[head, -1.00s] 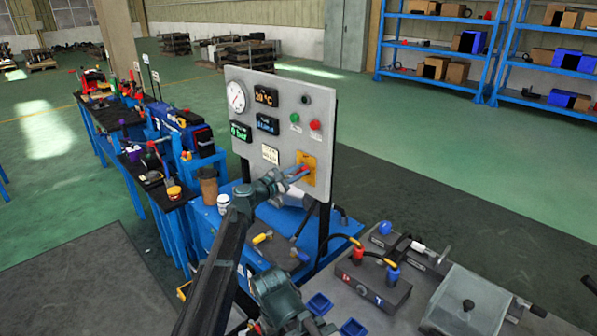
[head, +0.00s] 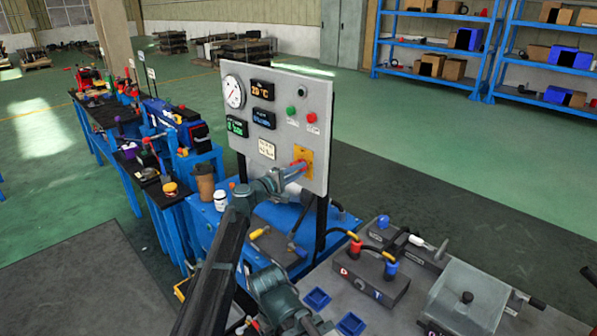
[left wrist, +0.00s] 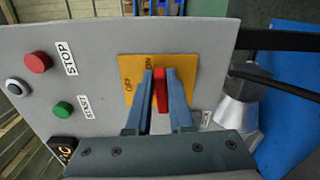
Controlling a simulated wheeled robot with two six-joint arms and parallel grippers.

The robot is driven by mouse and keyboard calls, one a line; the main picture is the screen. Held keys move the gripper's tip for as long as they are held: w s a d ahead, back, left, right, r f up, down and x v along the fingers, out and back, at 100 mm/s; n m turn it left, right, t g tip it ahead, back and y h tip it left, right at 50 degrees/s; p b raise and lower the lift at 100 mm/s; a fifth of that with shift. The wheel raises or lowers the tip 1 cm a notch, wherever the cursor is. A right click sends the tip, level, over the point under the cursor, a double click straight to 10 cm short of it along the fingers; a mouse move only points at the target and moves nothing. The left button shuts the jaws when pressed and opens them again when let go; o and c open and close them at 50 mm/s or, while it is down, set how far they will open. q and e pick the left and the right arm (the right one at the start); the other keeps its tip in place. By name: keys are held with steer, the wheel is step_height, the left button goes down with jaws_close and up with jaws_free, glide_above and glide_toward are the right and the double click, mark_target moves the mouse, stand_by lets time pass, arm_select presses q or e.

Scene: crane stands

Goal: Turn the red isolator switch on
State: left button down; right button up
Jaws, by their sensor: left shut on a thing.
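The red isolator switch handle (left wrist: 160,88) sits on a yellow plate (left wrist: 128,66) with OFF and ON labels. The plate (head: 307,156) is at the lower right of the grey upright panel (head: 284,136). My left gripper (head: 296,164) reaches the switch. In the left wrist view, its two blue fingers (left wrist: 160,92) are shut on the red handle, one on each side. The handle's upper end lies beside the ON label. The fingers hide part of the handle and plate. My right gripper is not in view.
A green button (left wrist: 63,109) and a red button (left wrist: 38,62) are on the panel beside the switch. A grey box (head: 470,297) stands at the lower right.

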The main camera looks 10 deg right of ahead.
arm_select(q)
steer(key=shift+s+f+m, duration=0.15)
steer(key=shift+f+m, duration=0.05)
steer(key=shift+m, duration=0.5)
steer(key=c, duration=0.8)
jaws_free()
steer(key=v, duration=1.3)
steer(key=shift+a, duration=0.4)
steer(key=shift+s, duration=0.25)
steer(key=s+a+f+m+g+y, duration=0.3)
steer(key=s+a+f+y, duration=0.1)
steer(key=s+f, duration=0.4)
steer(key=s+a+f+m+g+y, duration=0.3)
steer(key=s+a+f, duration=0.2)
steer(key=s+f, duration=0.35)
steer(key=s+a+f+g+y, duration=0.2)
steer(key=s+a+f+y, duration=0.15)
steer(key=s+a, duration=0.4)
steer(key=s+a+f+g+y, duration=0.1)
steer(key=s+a+f+y, duration=0.1)
steer(key=s+a+y, duration=0.5)
steer(key=s+d+r+m+p, duration=0.2)
steer(key=d, duration=0.3)
steer(key=s+d+r+m+g+h+p, duration=0.1)
steer(key=d+r+m+p, duration=0.1)
steer(key=d, duration=0.3)
steer(key=shift+s+d+r+p, duration=0.25)
steer(key=shift+s+r+p, duration=0.2)
steer(key=shift+r, duration=0.2)
